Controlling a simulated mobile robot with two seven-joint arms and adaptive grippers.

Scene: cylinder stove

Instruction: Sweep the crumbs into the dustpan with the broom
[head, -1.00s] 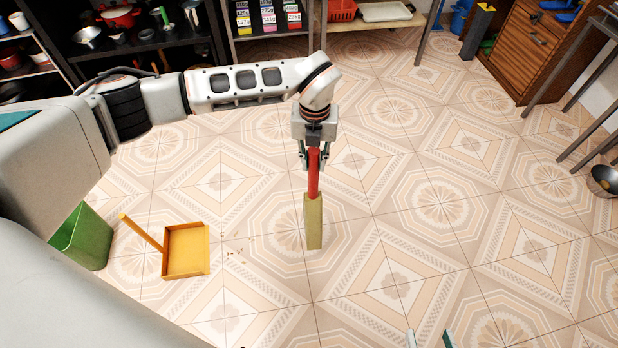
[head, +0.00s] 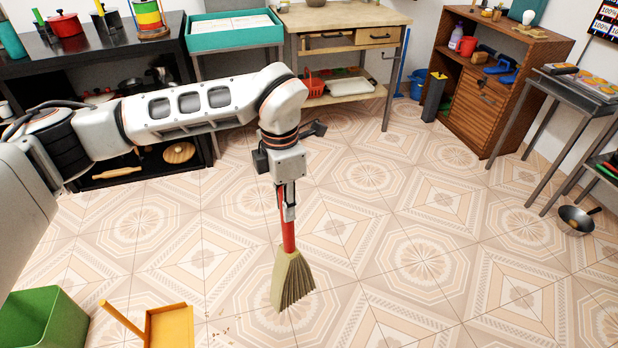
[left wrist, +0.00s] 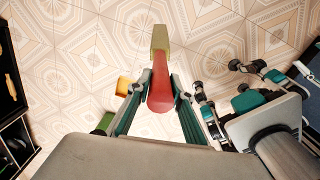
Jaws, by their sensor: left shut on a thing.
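My left gripper (head: 287,203) is shut on the red handle of the broom (head: 291,279) and holds it roughly upright, bristles down, near the floor. Whether the bristles touch the tiles I cannot tell. In the left wrist view the broom (left wrist: 160,38) points away between the fingers (left wrist: 160,88). The yellow dustpan (head: 170,328) lies on the floor to the left of the broom, cut by the lower edge, its handle toward the upper left. The crumbs (head: 222,334) are small brown bits between dustpan and broom. My right gripper is not in the head view.
A green bin (head: 42,318) stands left of the dustpan. Shelves and a wooden workbench (head: 345,22) line the back, with a brown cabinet (head: 485,85) at the right. A pan (head: 576,220) lies on the floor at far right. The tiled floor right of the broom is clear.

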